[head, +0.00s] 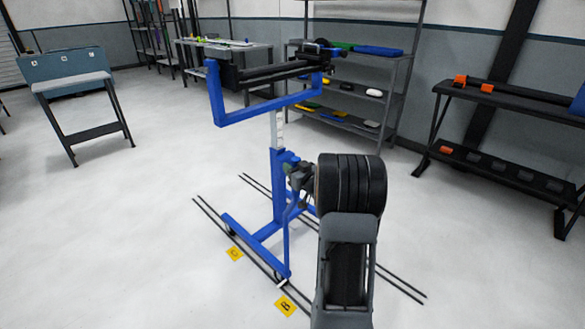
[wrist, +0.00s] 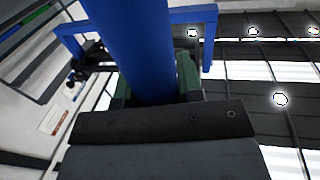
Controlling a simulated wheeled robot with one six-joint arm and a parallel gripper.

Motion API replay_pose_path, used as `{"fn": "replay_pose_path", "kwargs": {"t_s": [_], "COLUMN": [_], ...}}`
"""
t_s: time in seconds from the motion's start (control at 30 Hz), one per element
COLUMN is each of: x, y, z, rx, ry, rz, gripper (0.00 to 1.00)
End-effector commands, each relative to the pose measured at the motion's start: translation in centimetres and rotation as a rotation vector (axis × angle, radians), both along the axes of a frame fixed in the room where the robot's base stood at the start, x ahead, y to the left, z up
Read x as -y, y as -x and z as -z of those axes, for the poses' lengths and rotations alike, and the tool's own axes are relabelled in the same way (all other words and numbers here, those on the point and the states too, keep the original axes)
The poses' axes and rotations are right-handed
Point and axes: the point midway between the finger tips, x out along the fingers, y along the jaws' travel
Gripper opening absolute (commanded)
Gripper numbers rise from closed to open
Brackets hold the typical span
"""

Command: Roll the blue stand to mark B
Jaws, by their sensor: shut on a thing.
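The blue stand (head: 278,190) is upright on the floor, with a U-shaped top frame holding dark rollers. Its base lies across two pairs of dark floor lines. The base's near end (head: 284,272) is just behind the yellow mark B (head: 285,305), with a small white piece between them. The yellow mark C (head: 235,254) is farther left, beside the base. My gripper (head: 298,178) is at the stand's post, partly hidden by my arm. In the wrist view, its greenish fingers (wrist: 156,88) are shut on a blue tube of the stand (wrist: 130,35).
A grey shelf rack (head: 345,105) stands behind the stand. A dark bench (head: 500,100) with orange parts is at the right. A small table (head: 75,85) and blue panel (head: 62,65) are at the left. Floor at the left and front is clear.

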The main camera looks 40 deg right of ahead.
Motion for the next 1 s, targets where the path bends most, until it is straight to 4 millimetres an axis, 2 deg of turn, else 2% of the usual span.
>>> {"fn": "replay_pose_path", "kwargs": {"t_s": [0.03, 0.2, 0.37, 0.6, 0.67, 0.97, 1.0], "x": [0.0, 0.0, 0.1, 1.1, 1.2, 0.8, 0.8], "y": [0.0, 0.0, 0.2, 4.3, 4.8, 4.8, 4.8], "z": [0.0, 0.0, 0.0, 0.0, 0.1, 0.0, 0.0], "rx": [0.000, 0.000, 0.000, -0.003, -0.003, 0.000, 0.001], "ry": [0.000, 0.000, 0.000, 0.000, 0.000, 0.000, 0.000], "rz": [0.000, 0.000, 0.001, 0.008, 0.007, -0.001, -0.001], "gripper": [0.16, 0.00, 0.00, 0.00, 0.00, 0.00, 0.35]}}
